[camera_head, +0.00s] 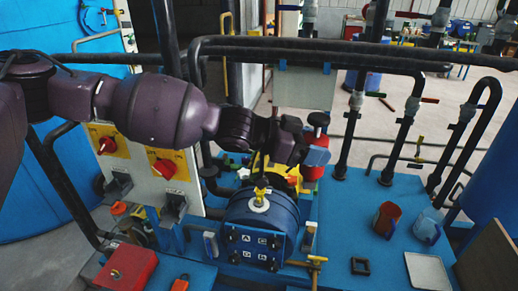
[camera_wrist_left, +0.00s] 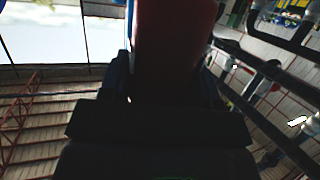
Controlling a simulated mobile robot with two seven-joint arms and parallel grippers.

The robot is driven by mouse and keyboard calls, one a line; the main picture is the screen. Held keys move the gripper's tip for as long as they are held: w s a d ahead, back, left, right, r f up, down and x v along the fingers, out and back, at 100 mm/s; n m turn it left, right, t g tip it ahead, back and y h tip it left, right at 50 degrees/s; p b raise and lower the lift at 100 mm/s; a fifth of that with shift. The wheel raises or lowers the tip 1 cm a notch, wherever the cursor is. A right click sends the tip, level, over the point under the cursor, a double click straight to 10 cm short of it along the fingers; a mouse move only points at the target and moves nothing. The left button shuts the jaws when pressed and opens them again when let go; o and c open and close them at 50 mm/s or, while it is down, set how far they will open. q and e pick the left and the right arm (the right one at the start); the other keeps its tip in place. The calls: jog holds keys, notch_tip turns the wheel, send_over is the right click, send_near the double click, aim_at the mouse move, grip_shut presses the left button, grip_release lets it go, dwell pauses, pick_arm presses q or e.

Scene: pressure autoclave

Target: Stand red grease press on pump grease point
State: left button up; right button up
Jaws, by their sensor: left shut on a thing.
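The red grease press (camera_head: 313,172) is an upright-looking red cylinder with a dark and red top, behind the blue drum in the head view. My left gripper (camera_head: 314,152) is shut on it from the left, with a blue finger across its upper part. In the left wrist view the red body of the press (camera_wrist_left: 175,45) fills the space between the dark fingers. Its lower end is partly hidden behind the drum. A yellow and red machine part (camera_head: 280,172) is beside it; I cannot tell which spot is the pump grease point. My right gripper is not in view.
A blue drum (camera_head: 262,225) with a yellow and white fitting stands in front on the blue bench. Dark pipes (camera_head: 345,130) rise behind and to the right. A red cup (camera_head: 386,218), a blue cup (camera_head: 428,227) and a grey plate (camera_head: 428,272) are at right.

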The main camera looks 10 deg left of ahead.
pick_arm(q)
jog(key=w+a+f+n+t+y, duration=0.1)
jog(key=w+a+f+n+t, duration=0.1)
jog(key=w+a+f, duration=0.2)
jog(key=w+a+f+n+t+y, duration=0.2)
jog(key=w+a+f, duration=0.3)
jog(key=a, duration=0.4)
jog(key=shift+w+a+f+n+t+p, duration=0.2)
jog(key=shift+w+f+n+t+p, duration=0.15)
jog(key=shift+t, duration=0.35)
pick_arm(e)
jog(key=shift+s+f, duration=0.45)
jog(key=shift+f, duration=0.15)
pick_arm(q)
jog(key=shift+s+a+f+b, duration=0.1)
jog(key=shift+s+b, duration=0.05)
jog(key=shift+b, duration=0.25)
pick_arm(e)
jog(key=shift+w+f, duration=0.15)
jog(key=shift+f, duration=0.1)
